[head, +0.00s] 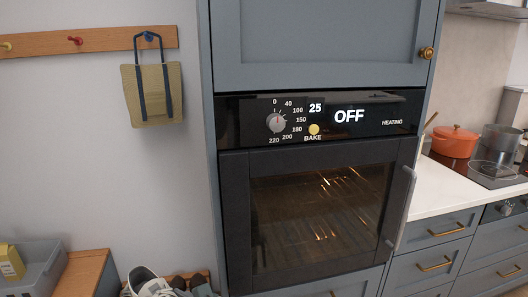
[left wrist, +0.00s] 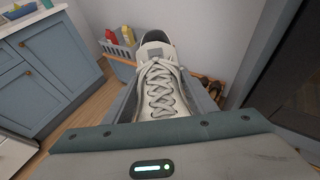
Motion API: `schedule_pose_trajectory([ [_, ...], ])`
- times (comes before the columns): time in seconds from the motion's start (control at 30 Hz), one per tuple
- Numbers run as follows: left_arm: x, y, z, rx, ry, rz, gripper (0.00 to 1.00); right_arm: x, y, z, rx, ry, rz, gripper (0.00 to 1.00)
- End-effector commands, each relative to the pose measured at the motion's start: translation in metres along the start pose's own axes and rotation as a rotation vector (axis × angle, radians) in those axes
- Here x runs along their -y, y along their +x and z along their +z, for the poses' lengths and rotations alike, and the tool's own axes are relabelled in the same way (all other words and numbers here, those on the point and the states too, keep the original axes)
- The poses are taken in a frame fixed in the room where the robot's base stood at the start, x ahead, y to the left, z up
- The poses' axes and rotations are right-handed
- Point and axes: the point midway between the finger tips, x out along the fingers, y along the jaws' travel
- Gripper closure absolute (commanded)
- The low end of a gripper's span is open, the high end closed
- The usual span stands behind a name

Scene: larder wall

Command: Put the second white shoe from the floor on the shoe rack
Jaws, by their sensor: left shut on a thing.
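A white lace-up shoe (left wrist: 160,85) fills the middle of the left wrist view, its laces up and its opening away from the camera. My left gripper (left wrist: 165,98) is shut on it, with a grey finger on each side. A white shoe (head: 147,282), apparently the same one, shows at the bottom edge of the head view. Beside it is the wooden shoe rack (head: 196,275), with dark shoes (head: 182,286) on it. The rack (left wrist: 203,79) is partly hidden behind the held shoe in the left wrist view. Any contact between held shoe and rack cannot be told. My right gripper is not in view.
A grey crate (head: 38,266) and a wooden-topped bench (head: 88,266) stand left of the rack. The tall oven cabinet (head: 212,180) borders it on the right. A bag (head: 155,95) hangs from wall pegs above.

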Motion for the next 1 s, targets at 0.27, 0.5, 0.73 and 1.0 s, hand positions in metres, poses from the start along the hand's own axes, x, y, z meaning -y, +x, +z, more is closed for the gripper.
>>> schedule_pose_trajectory([
  [0.27, -0.008, -0.007, 0.003, 0.002, -0.014, 0.031, 0.81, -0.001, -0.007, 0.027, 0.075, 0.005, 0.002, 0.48],
  [0.5, -0.008, -0.006, 0.003, 0.002, -0.014, 0.03, 0.81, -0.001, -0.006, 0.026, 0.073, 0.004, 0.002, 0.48],
  [0.73, -0.005, 0.0, 0.004, 0.005, 0.002, -0.009, 0.81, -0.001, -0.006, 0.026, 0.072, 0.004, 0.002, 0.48],
  [1.0, 0.009, 0.026, 0.008, 0.009, 0.087, -0.205, 0.81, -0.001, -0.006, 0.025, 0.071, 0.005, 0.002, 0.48],
])
